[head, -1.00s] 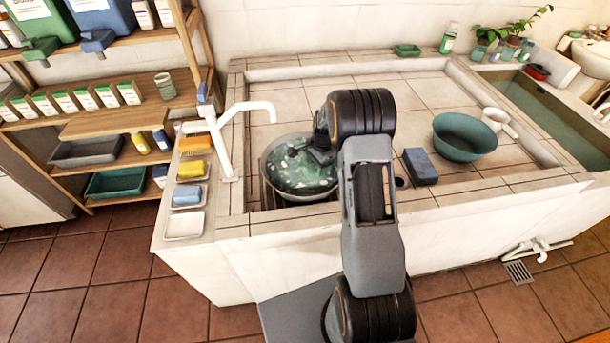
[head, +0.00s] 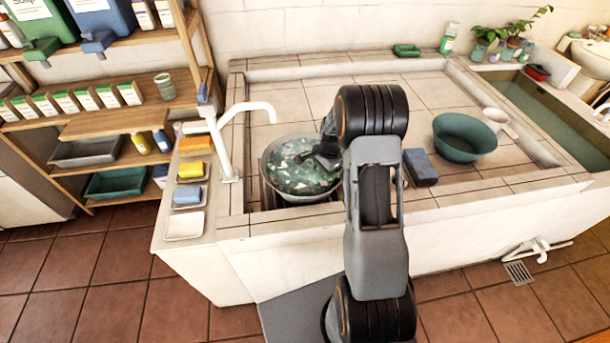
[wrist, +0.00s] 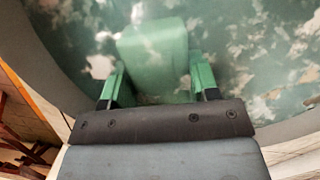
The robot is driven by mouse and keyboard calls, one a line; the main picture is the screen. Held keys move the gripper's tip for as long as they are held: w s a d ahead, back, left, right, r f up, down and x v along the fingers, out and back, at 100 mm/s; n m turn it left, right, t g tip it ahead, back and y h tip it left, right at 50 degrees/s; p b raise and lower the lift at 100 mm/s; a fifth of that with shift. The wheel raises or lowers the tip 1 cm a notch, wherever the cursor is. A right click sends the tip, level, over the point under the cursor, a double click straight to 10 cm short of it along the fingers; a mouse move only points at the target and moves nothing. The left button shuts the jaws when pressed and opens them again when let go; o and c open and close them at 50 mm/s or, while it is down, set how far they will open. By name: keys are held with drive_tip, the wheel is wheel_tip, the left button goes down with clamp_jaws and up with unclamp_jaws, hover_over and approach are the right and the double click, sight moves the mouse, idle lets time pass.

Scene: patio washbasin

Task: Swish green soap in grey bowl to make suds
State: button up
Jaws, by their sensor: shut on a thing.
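The grey bowl (head: 290,196) stands in the tiled basin, left of my arm and below the white tap. It holds green water with patches of white suds (head: 303,170). My gripper (wrist: 155,85) is over the bowl at its right side in the head view, with its fingers pointing down into it. In the wrist view it is shut on the green soap (wrist: 153,52), a pale green block between the two fingers, at or in the sudsy water. In the head view the soap cannot be made out.
A teal bowl (head: 465,138), a white dipper (head: 499,122) and a blue block (head: 420,166) are right of my arm. A white tap (head: 226,130) rises at the bowl's left. Yellow soap (head: 190,169) and blue soap (head: 187,194) lie on the left ledge. The basin's back is clear.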

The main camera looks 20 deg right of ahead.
drive_tip(key=shift+s, duration=0.3)
drive_tip(key=shift+w+a, duration=0.2)
drive_tip(key=shift+w, duration=0.75)
drive_tip(key=shift+w+a, duration=0.25)
drive_tip(key=shift+w, duration=0.7)
drive_tip(key=shift+w+a, duration=0.2)
drive_tip(key=shift+w, duration=0.75)
drive_tip(key=shift+s+d, duration=0.25)
drive_tip(key=shift+s, duration=0.7)
drive_tip(key=shift+s+d, duration=0.2)
drive_tip(key=shift+s, duration=0.75)
drive_tip(key=shift+s+d, duration=0.25)
drive_tip(key=shift+s, duration=0.7)
drive_tip(key=shift+w+a, duration=0.25)
drive_tip(key=shift+w, duration=0.7)
drive_tip(key=shift+w+a, duration=0.2)
drive_tip(key=shift+w, duration=0.8)
drive_tip(key=shift+w+a, duration=0.25)
drive_tip(key=shift+w, duration=0.7)
